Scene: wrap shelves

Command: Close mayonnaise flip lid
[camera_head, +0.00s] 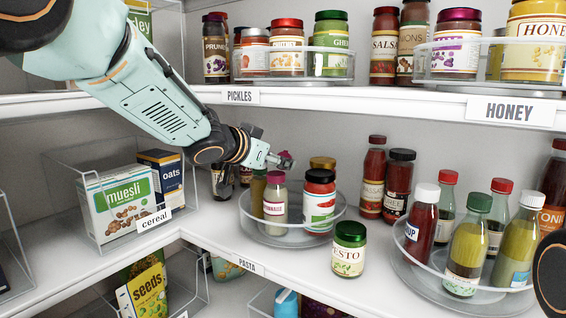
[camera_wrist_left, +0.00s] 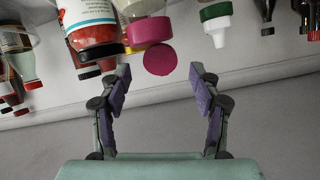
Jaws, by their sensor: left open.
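The mayonnaise bottle (camera_head: 274,205), pale with a pink cap, stands upright on the clear round turntable of the lower shelf. In the left wrist view, upside down, the lid is a round pink disc (camera_wrist_left: 160,60) standing open from the pink cap (camera_wrist_left: 150,30). My left gripper (camera_wrist_left: 160,76) is open there, its fingers apart on either side of the disc. Touching cannot be told. My right gripper is not in view; only part of that arm shows at the right edge.
A pesto jar (camera_head: 349,248) stands in front. Sauce bottles crowd another turntable (camera_head: 420,287) at right. Cereal boxes sit in a clear bin at left. The upper shelf edge (camera_head: 340,101) runs above.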

